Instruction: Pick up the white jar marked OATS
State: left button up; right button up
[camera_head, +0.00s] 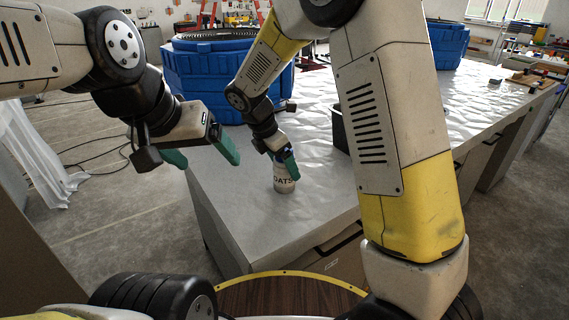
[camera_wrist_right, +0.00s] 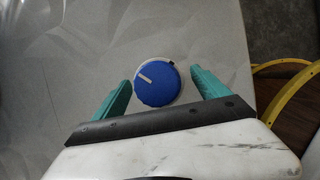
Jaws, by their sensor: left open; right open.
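The white jar marked OATS (camera_head: 284,184) stands upright on the grey counter (camera_head: 235,225), near its front end. Its blue lid (camera_wrist_right: 157,84) with a white stripe shows from above in the right wrist view. My right gripper (camera_head: 285,160) is over the jar and hides part of its top. In the right wrist view, the teal fingers of my right gripper (camera_wrist_right: 163,92) are open, with the lid between their tips and a gap on each side. My left gripper (camera_head: 205,158) is open and empty, to the left of the jar beyond the counter's edge.
A large blue tub (camera_head: 205,75) stands behind the grippers, and another blue tub (camera_head: 447,45) is farther back right. A dark bin (camera_head: 339,128) sits on the counter right of the jar. The counter around the jar is clear.

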jog(key=shift+w+d+f, duration=0.1)
jog(key=shift+d+f, duration=0.05)
jog(key=shift+f, duration=0.25)
jog(key=c, duration=1.8)
grip_shut()
jog(key=shift+r, duration=0.1)
